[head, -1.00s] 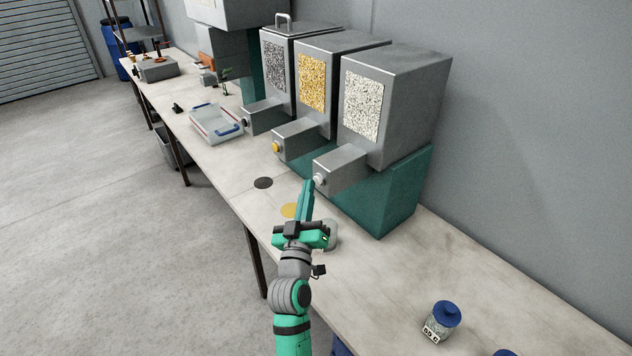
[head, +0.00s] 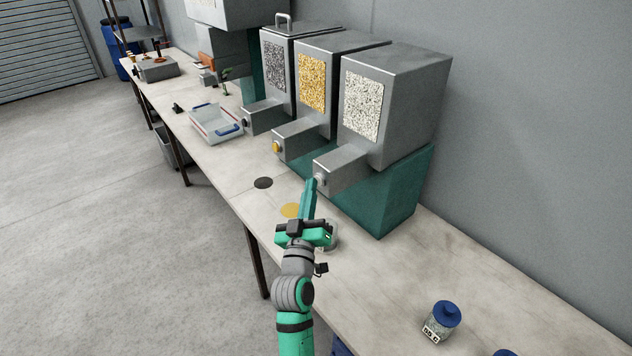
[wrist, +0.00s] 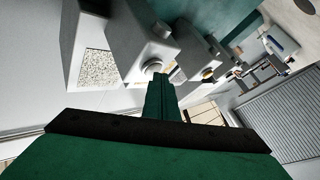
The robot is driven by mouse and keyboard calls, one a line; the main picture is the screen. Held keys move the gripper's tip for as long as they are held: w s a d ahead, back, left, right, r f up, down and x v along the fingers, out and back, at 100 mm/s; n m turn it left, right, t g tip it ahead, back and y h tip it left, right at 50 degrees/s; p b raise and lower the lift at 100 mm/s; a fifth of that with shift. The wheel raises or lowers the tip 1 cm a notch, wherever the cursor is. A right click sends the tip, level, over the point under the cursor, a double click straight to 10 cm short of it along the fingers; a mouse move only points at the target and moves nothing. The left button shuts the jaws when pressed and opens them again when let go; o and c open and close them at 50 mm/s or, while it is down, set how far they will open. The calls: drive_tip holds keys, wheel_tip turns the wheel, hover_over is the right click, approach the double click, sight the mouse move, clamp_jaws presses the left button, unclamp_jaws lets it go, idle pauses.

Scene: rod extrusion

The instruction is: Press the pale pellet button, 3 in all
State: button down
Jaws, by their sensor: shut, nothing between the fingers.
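The pale pellet button (head: 320,180) is a small white knob on the end of the spout of the right-hand dispenser (head: 400,95), whose window shows white pellets. My gripper (head: 312,181) is shut and empty, its green fingertips right at the button. In the wrist view the pale button (wrist: 152,67) shows just beyond the fingertips (wrist: 156,76). I cannot tell whether they touch it or whether it is pushed in. A clear container (head: 331,240) on the bench is partly hidden behind my gripper.
The yellow-pellet dispenser (head: 329,60) and dark-pellet dispenser (head: 270,62) stand to the left, each with its own spout button. A tray (head: 214,124) lies further left. A blue-lidded jar (head: 441,321) stands at the front right.

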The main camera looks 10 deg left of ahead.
drive_tip(key=shift+s+a, duration=0.5)
drive_tip(key=shift+s, duration=0.25)
drive_tip(key=shift+a, duration=0.1)
drive_tip(key=shift+s+a, duration=0.75)
drive_tip(key=shift+s, duration=0.25)
drive_tip(key=shift+s+a, duration=0.75)
drive_tip(key=shift+s, duration=0.25)
idle(1.2)
drive_tip(key=s+a, duration=0.2)
drive_tip(key=s, duration=0.1)
drive_tip(key=shift+a, duration=0.15)
idle(0.5)
